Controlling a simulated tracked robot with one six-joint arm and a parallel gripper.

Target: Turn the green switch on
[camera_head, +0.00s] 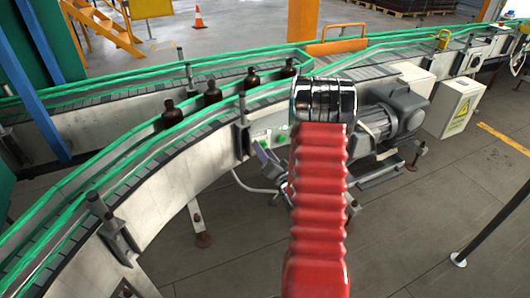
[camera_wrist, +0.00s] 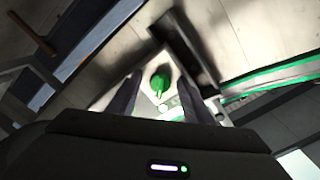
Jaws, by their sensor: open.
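The green switch (camera_wrist: 160,78) is a round green knob with a pale pointer, on a light panel in the wrist view. My gripper (camera_wrist: 158,88) faces it, with its two dark fingers apart on either side of the knob. No contact is visible, and the remaining gap is hard to judge. In the head view, my red arm hides part of the conveyor's side. Small green parts (camera_head: 282,136) show beside the arm, but I cannot tell which is the switch.
Several amber bottles (camera_head: 212,93) stand on the conveyor (camera_head: 168,190) between green rails. A grey motor (camera_head: 388,118) and a white box with a yellow warning sign (camera_head: 458,107) are to the right. The floor in front is largely clear.

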